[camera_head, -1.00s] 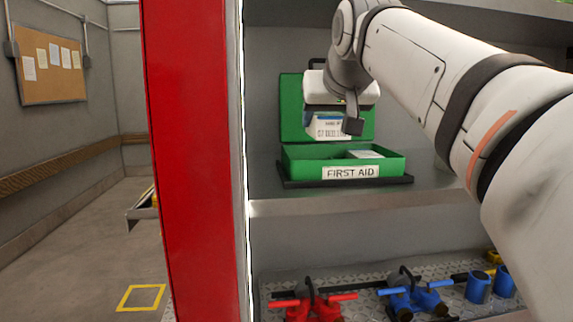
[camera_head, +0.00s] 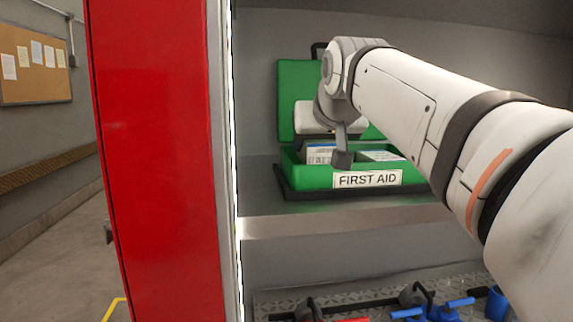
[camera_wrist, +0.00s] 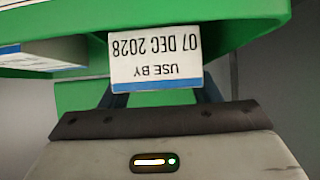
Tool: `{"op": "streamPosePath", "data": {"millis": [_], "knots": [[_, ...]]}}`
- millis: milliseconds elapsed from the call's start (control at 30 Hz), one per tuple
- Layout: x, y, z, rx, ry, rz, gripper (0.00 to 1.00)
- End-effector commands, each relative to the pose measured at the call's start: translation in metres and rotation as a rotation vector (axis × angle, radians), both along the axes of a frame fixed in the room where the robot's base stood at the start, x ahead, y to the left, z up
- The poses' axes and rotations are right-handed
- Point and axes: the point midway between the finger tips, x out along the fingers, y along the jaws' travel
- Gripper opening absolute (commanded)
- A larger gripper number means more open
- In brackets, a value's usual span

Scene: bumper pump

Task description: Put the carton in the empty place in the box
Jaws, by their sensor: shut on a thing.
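The green first aid box (camera_head: 310,178) stands open on the shelf, its lid raised at the back. My gripper (camera_head: 341,150) is down at the box and shut on the carton (camera_head: 319,152), a white box with a blue band. In the wrist view the carton (camera_wrist: 156,62) shows a printed use-by label, upside down, between my fingers. Its lower part is hidden behind the front wall in the head view, at the left part of the box. Another white carton (camera_head: 381,155) lies in the right part. I cannot tell whether the held carton touches the floor of the box.
The box stands on a dark tray (camera_head: 290,193) on a grey shelf (camera_head: 330,222). A red upright panel (camera_head: 155,150) is to the left. Blue fittings (camera_head: 440,310) lie on the lower shelf. The raised green lid (camera_head: 298,95) is close behind my gripper.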

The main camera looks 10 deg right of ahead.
Motion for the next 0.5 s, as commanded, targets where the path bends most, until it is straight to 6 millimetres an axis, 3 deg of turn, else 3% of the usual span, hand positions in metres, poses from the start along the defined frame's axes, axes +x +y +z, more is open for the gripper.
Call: {"op": "streamPosePath", "data": {"millis": [200, 500], "knots": [[0.0, -0.001, -0.032, 0.0, 0.001, -0.002, 0.32], [0.0, -0.002, -0.033, 0.0, 0.0, -0.004, 0.32]]}}
